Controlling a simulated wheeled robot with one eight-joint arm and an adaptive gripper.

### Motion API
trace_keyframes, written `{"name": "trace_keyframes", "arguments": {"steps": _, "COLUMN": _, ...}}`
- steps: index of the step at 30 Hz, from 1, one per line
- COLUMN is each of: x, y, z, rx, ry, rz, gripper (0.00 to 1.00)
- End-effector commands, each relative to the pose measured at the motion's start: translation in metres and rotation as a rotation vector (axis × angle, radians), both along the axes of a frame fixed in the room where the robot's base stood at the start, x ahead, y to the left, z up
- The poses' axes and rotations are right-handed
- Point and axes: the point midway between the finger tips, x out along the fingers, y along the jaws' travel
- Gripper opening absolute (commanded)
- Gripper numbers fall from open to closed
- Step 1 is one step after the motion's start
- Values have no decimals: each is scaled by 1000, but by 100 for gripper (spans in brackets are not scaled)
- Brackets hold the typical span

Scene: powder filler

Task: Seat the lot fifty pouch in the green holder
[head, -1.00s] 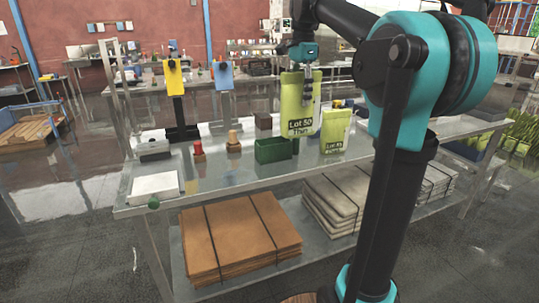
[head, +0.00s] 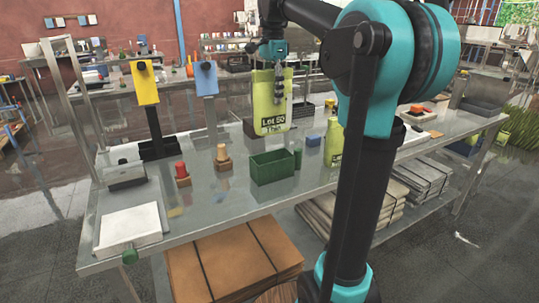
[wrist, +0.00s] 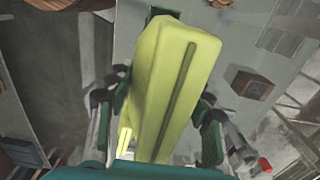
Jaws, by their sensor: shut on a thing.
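The lime-green pouch labelled "Lot 50 Thin" (head: 269,108) hangs upright in the air. My gripper (head: 279,88) is shut on it near its upper part. In the wrist view the pouch (wrist: 172,85) fills the middle, with the fingers of my gripper (wrist: 166,115) on both sides of it. The green holder (head: 272,168), an open box, stands on the metal table. In the head view the pouch appears above and a little behind the holder, with a gap between them. In the wrist view a dark green edge shows beyond the pouch; I cannot tell whether it is the holder.
A second lime-green pouch (head: 335,145) stands right of the holder, partly hidden by my arm. A red-topped peg (head: 182,174) and an orange peg (head: 222,158) stand to the left. Yellow (head: 146,84) and blue (head: 206,78) boards on stands rise behind. A blue block (head: 313,140) lies nearby.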

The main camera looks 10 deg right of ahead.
Motion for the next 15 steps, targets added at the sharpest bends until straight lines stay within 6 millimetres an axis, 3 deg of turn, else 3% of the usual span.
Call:
{"name": "trace_keyframes", "arguments": {"steps": 9, "x": 0, "y": 0, "z": -79, "rx": 0, "ry": 0, "rz": 0, "gripper": 27}}
{"name": "trace_keyframes", "arguments": {"steps": 15, "x": -1, "y": 0, "z": -120, "rx": 0, "ry": 0, "rz": 0, "gripper": 27}}
